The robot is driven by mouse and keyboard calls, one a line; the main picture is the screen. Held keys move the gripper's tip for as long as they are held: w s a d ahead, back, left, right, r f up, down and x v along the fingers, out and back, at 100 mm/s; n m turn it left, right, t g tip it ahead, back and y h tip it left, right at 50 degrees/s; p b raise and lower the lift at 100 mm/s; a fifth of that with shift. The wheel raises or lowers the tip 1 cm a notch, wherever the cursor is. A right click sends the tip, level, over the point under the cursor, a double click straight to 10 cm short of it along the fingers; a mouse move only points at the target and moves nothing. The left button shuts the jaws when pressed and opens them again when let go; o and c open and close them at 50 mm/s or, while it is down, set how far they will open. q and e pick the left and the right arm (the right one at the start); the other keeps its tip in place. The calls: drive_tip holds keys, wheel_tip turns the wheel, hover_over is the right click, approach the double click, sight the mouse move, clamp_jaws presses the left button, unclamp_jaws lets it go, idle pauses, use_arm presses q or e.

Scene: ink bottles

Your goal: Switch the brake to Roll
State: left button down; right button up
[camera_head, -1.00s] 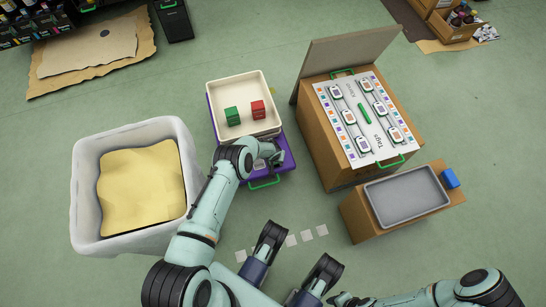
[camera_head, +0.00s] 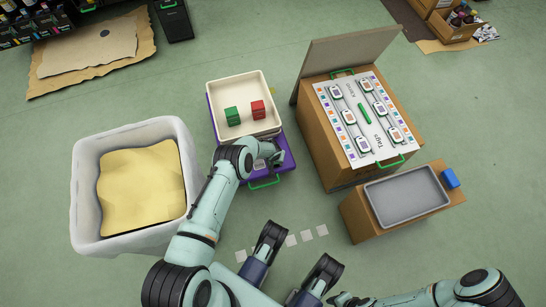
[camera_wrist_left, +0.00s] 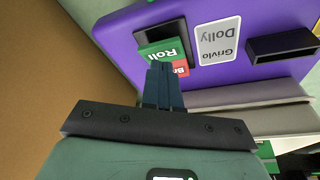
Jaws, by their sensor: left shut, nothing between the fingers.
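The purple dolly (camera_head: 286,166) stands in the middle of the head view, and its label (camera_wrist_left: 218,40) reads "Grivlo Dolly" in the left wrist view. Its brake switch shows a green face (camera_wrist_left: 158,50) marked "Roll" and a red face (camera_wrist_left: 181,68) with only the start of its word visible. My left gripper (camera_wrist_left: 160,68) is shut and empty, its fingertips at the switch and covering part of both faces. I cannot tell whether they touch it. In the head view my left wrist hides the switch.
A cream tray (camera_head: 213,92) with a green cube (camera_head: 232,114) and a red cube (camera_head: 258,109) sits on the dolly. A white bin (camera_head: 84,190) stands left. A box with a tag board (camera_head: 365,114) and a grey tray (camera_head: 407,196) stand right.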

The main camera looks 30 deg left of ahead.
use_arm(q)
drive_tip(key=shift+f, duration=0.9)
idle(0.3)
drive_tip(key=shift+r+p, duration=2.6)
drive_tip(key=shift+r, duration=0.95)
